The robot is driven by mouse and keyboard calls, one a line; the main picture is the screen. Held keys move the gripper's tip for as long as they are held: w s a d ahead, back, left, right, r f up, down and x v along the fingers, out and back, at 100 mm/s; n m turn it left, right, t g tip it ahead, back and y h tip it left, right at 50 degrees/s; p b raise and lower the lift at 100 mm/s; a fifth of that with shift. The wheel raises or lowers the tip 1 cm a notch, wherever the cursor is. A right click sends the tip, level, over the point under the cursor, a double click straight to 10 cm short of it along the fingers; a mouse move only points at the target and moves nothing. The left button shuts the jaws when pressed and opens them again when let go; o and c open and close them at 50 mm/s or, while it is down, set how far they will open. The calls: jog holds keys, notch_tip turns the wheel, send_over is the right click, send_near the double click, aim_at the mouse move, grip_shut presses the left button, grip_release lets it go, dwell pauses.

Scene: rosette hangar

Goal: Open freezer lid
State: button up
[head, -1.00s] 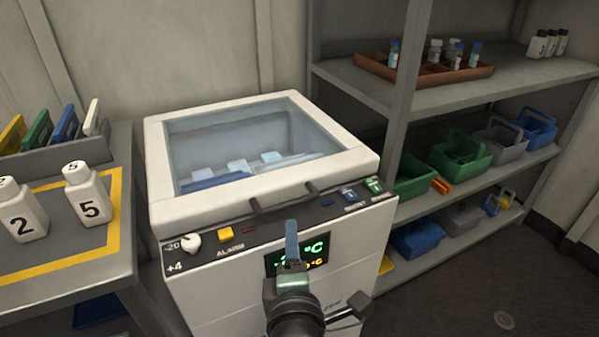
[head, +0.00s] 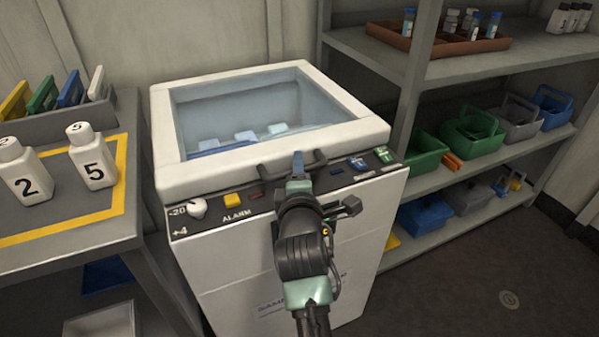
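The chest freezer (head: 215,268) stands in the middle of the head view. Its lid (head: 160,130) is shut, with a pale frame around a clear window; blue and pale items show dimly through it. A dark bar handle (head: 267,169) runs along the lid's front edge. My gripper (head: 298,165) is at the middle of this handle, pointing away from me, and covers part of it. One blue-grey finger shows; the other is hidden, so I cannot tell whether it is closed around the bar.
A bench (head: 128,225) with numbered white bottles (head: 94,160) stands close on the left. Grey shelves (head: 470,68) with bins and a brown vial tray (head: 385,35) stand on the right. The floor (head: 460,275) at the lower right is clear.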

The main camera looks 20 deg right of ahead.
jog(key=shift+w, duration=0.1)
grip_shut()
jog(key=shift+f, duration=0.1)
dwell(1.3)
